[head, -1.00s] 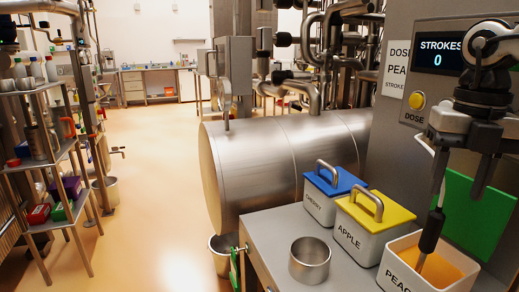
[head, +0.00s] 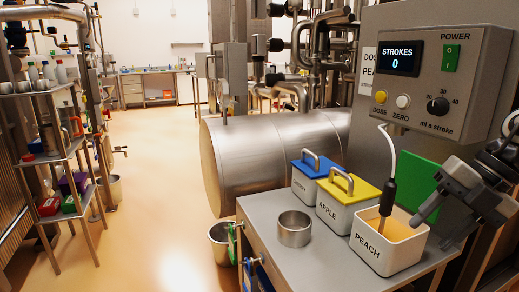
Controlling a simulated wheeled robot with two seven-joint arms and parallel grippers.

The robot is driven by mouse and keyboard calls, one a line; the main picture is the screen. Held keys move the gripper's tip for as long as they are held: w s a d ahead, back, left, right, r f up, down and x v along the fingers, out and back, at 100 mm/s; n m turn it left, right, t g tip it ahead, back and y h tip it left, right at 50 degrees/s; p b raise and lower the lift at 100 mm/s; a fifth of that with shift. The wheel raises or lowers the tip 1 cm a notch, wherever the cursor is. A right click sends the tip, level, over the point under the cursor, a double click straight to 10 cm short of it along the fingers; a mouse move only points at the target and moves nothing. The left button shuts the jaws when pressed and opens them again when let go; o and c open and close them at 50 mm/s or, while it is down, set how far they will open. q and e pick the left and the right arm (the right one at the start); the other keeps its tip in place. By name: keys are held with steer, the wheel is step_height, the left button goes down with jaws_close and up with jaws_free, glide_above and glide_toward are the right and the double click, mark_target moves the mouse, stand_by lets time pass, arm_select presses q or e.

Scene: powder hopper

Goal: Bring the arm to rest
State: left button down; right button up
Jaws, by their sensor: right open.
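My right gripper (head: 431,229) comes in from the right edge with its jaws apart and empty. It appears in front of the green panel, to the right of the peach box (head: 381,258). A black wand (head: 386,201) on a white cable stands in the open white peach box, its lower end in the orange contents. The gripper is apart from the wand. The dosing panel (head: 470,60) above reads STROKES 0. It has a yellow DOSE button (head: 380,97), a white ZERO button (head: 403,101) and a black knob (head: 437,106). My left gripper is not in view.
The apple box (head: 327,219) with its yellow lid and the cherry box (head: 302,188) with its blue lid are closed. An empty metal cup (head: 294,229) stands on the grey bench (head: 310,265). A large steel cylinder (head: 270,155) lies behind.

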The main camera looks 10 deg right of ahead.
steer(key=s+a+f+m+t+y+p, duration=0.1)
steer(key=s+a+f+m+t, duration=0.1)
steer(key=f+m+t, duration=0.55)
steer(key=s+a+f+m+t+y+p, duration=0.1)
steer(key=a+f+m+t, duration=0.1)
steer(key=f+m+t, duration=0.5)
steer(key=s+a+f+m+g+h, duration=0.2)
steer(key=s+a+f+m, duration=0.2)
steer(key=a+f+m, duration=0.2)
steer(key=s+a+f+m+g+h+p, duration=0.1)
steer(key=s+a+f+m+g+h, duration=0.1)
steer(key=s+a+f+m, duration=0.3)
steer(key=a+f+m+g, duration=0.1)
steer(key=a+m, duration=0.1)
steer(key=a, duration=0.2)
steer(key=shift+a+f, duration=0.25)
steer(key=shift+f, duration=0.15)
